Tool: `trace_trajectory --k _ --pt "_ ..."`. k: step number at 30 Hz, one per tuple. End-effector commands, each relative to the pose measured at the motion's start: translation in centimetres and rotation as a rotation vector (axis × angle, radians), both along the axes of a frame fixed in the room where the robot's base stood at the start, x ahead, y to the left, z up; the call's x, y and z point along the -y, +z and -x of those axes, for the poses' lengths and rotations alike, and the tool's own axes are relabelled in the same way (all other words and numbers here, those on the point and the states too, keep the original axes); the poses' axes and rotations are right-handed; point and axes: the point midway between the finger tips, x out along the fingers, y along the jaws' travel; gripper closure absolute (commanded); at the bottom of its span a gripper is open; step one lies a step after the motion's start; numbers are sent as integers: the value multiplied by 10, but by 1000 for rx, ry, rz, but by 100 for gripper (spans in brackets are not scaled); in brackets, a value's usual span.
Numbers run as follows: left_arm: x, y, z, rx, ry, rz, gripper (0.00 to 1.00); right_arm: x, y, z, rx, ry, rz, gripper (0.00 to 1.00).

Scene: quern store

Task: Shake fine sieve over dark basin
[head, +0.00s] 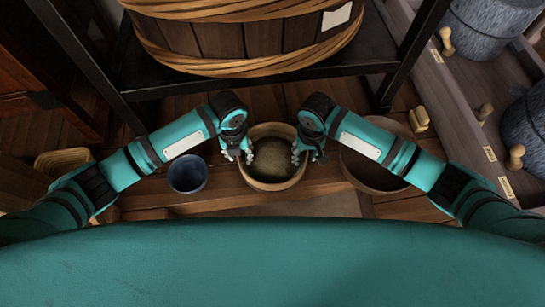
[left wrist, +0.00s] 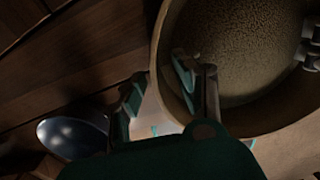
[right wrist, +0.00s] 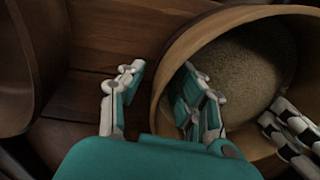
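The fine sieve (head: 271,183), a round wooden hoop with a speckled tan bottom, sits on the wooden boards in the middle of the head view. My left gripper (head: 237,150) is at its left rim. In the left wrist view its fingers (left wrist: 160,95) are apart, one inside the hoop and one outside. My right gripper (head: 309,151) is at the right rim. In the right wrist view its fingers (right wrist: 160,95) are likewise apart on both sides of the wall. A wide dark basin (head: 362,178) stands to the right, partly hidden by my right arm.
A small dark blue bowl (head: 188,174) stands left of the sieve. A woven basket (head: 62,160) is at far left. A black-framed rack with a large wooden tub (head: 240,40) stands behind. Grey vessels (head: 480,25) stand on a shelf at right.

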Motion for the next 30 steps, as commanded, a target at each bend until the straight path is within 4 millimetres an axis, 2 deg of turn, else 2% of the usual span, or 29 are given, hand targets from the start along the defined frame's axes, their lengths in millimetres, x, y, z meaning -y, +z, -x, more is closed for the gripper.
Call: trace_trajectory --k 5,13,30 --pt "0 0 0 0 0 0 67 0 0 0 0 0 0 66" --pt "0 0 0 0 0 1 100 0 0 0 0 0 0 100" --pt "0 6 -1 3 3 0 100 0 5 1 -2 2 1 100"
